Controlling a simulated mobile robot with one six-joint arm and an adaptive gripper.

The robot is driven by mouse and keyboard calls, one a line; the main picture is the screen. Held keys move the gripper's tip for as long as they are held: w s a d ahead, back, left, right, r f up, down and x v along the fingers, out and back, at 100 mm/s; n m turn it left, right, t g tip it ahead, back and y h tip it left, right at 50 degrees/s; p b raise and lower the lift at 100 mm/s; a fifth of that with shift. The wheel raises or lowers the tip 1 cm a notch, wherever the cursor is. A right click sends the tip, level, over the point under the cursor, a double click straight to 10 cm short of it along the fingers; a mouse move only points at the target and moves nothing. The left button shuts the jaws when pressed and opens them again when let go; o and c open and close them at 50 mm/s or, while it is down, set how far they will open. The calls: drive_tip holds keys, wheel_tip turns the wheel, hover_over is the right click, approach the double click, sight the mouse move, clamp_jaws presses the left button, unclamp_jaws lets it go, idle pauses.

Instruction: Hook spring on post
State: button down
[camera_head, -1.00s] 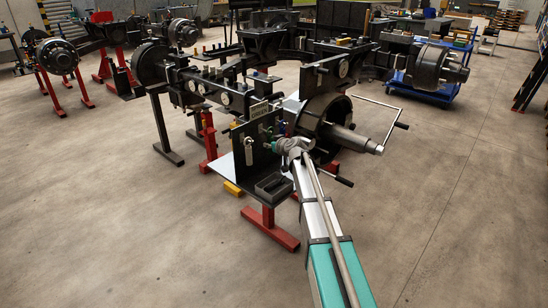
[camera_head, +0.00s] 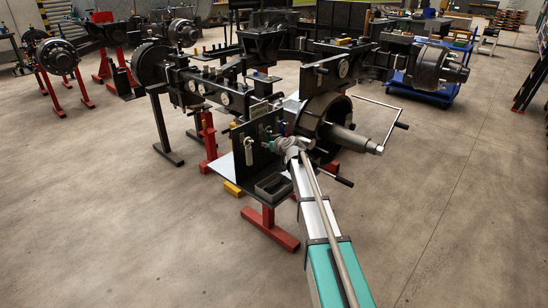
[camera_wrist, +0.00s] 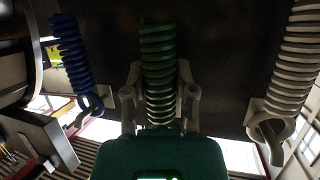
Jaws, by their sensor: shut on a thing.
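A green coil spring (camera_wrist: 158,65) stands between the two fingers of my gripper (camera_wrist: 160,92) in the wrist view. The fingers are shut on its coils from both sides. A blue spring (camera_wrist: 73,55) with a hooked end hangs to the left, and a pale grey spring (camera_wrist: 292,75) with a larger hook hangs to the right. In the head view, my gripper (camera_head: 284,146) is at the dark panel.
The dark upright panel (camera_head: 240,146) carries the springs on a red-footed stand (camera_head: 270,233). A black tray (camera_head: 272,186) sits below the gripper. A brake drum with an axle stub (camera_head: 350,140) and a crank handle (camera_head: 401,126) are close on the right. The floor in front is clear.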

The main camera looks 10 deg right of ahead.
drive_tip(key=shift+w+a+f+b, duration=0.3)
drive_tip(key=shift+w+f+b, duration=0.05)
drive_tip(key=shift+w+b, duration=0.05)
idle(0.8)
drive_tip(key=shift+w+f+b, duration=0.15)
drive_tip(key=shift+f+b, duration=0.15)
idle(1.3)
drive_tip(key=shift+c, duration=1.7)
unclamp_jaws()
drive_tip(key=shift+r, duration=0.15)
